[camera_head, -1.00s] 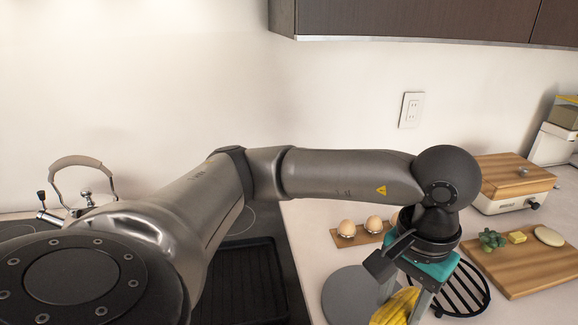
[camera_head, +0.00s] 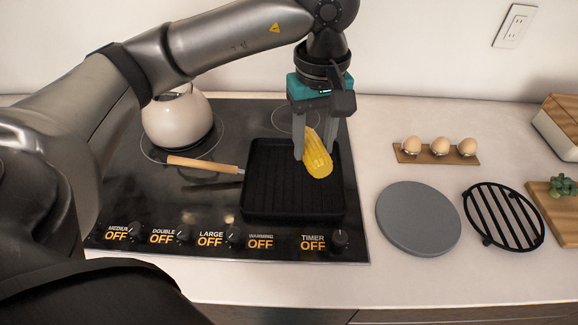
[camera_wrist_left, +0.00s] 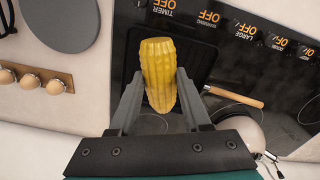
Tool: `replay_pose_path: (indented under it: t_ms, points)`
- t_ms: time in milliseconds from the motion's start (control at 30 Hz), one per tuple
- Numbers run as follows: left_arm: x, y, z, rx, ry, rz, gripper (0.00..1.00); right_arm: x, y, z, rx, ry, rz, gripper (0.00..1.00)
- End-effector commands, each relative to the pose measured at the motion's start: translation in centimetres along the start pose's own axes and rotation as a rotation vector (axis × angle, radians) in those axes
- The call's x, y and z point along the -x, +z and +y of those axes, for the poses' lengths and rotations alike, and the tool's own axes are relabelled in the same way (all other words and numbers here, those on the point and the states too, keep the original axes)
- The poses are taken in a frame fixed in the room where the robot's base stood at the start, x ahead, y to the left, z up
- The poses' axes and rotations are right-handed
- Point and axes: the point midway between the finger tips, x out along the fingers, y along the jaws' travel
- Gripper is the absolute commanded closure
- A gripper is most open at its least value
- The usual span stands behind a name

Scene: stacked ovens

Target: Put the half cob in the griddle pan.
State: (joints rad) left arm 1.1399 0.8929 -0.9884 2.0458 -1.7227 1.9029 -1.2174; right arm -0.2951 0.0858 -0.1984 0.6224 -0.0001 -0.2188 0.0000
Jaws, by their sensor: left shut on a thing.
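The half cob (camera_head: 317,156) is yellow and is held between the fingers of my left gripper (camera_head: 314,142). In the head view it hangs in front of the right part of the black griddle pan (camera_head: 270,190); the gap below it is hard to judge. In the left wrist view, the left gripper (camera_wrist_left: 158,98) is shut on the half cob (camera_wrist_left: 158,70), with the dark pan (camera_wrist_left: 200,60) behind it. The pan is square and ribbed, sits on the cooktop, and has a wooden handle pointing left. My right gripper is not in view.
A white kettle (camera_head: 178,118) stands on the black cooktop (camera_head: 130,190) left of the pan. On the counter to the right are an egg holder (camera_head: 425,156) with three eggs, a grey disc (camera_head: 418,218), a black trivet (camera_head: 503,214) and a cutting board (camera_head: 562,220).

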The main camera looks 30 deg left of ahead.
Motion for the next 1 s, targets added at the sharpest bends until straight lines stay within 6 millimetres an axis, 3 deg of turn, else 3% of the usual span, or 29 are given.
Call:
replay_pose_path:
  t_ms: [400, 633, 767, 1000]
  points:
    - [4.4, -4.5, -0.8, 0.943, -0.006, -0.007, 1.00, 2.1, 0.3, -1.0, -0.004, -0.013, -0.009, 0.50]
    - [5.4, -5.6, -1.2, 1.205, -0.010, -0.012, 1.00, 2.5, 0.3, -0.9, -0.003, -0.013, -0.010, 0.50]
    - [4.6, -5.7, -1.3, 1.244, -0.014, -0.014, 1.00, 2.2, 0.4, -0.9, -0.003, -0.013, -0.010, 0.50]
    - [-0.4, -5.5, -1.3, 1.245, -0.018, -0.016, 1.00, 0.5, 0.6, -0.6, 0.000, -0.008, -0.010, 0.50]
